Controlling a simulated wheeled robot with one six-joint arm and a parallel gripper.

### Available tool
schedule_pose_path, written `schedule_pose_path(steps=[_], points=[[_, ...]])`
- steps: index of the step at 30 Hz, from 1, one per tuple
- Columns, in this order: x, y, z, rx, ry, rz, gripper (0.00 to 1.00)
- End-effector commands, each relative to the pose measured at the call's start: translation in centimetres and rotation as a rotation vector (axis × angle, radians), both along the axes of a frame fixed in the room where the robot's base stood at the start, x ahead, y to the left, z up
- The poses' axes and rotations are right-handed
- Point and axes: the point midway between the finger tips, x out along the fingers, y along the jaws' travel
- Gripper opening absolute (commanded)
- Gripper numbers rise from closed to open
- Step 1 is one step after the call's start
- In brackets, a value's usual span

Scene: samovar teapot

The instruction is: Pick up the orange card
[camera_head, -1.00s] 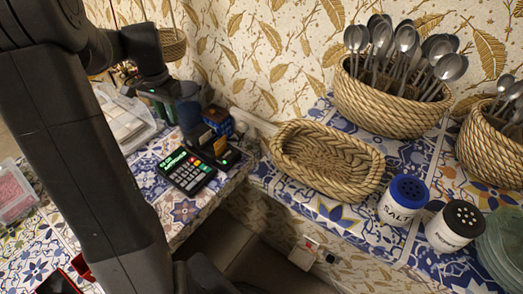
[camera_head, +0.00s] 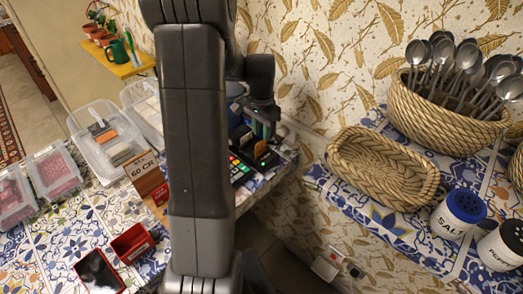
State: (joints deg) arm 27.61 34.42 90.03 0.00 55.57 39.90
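A small orange-brown piece, which looks like the orange card (camera_head: 261,149), shows just below my gripper (camera_head: 264,132), beside the dark card terminal (camera_head: 240,167) at the back of the tiled counter. My gripper points down at it from above. The fingertips are small, dark and partly merged with the things behind them, so I cannot tell whether they are apart, or whether they touch the card. My arm hides the left part of the terminal.
Clear bins (camera_head: 110,140), a "60 CR" sign (camera_head: 142,170) and a red box (camera_head: 132,242) are left of my arm. A wicker basket (camera_head: 385,168), a spoon basket (camera_head: 440,112) and a salt shaker (camera_head: 458,213) stand on the right shelf. A gap separates the two tiled surfaces.

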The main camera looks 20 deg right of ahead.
Motion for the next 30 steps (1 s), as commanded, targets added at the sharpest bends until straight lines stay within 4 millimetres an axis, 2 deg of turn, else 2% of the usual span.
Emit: schedule_pose_path(steps=[5,13,22,23,27,30], points=[[-0.1,0.1,-1.2,0.001,0.002,0.000,0.28],[-0.3,0.4,-5.0,0.001,0.003,0.000,0.28],[-0.2,0.3,-5.6,-0.001,-0.001,0.000,0.28],[-0.2,0.3,-5.6,-0.001,-0.001,0.000,0.26],[-0.2,0.3,-5.6,-0.001,-0.001,0.000,0.00],[-0.2,0.3,-5.6,-0.001,-0.001,0.000,0.00]])
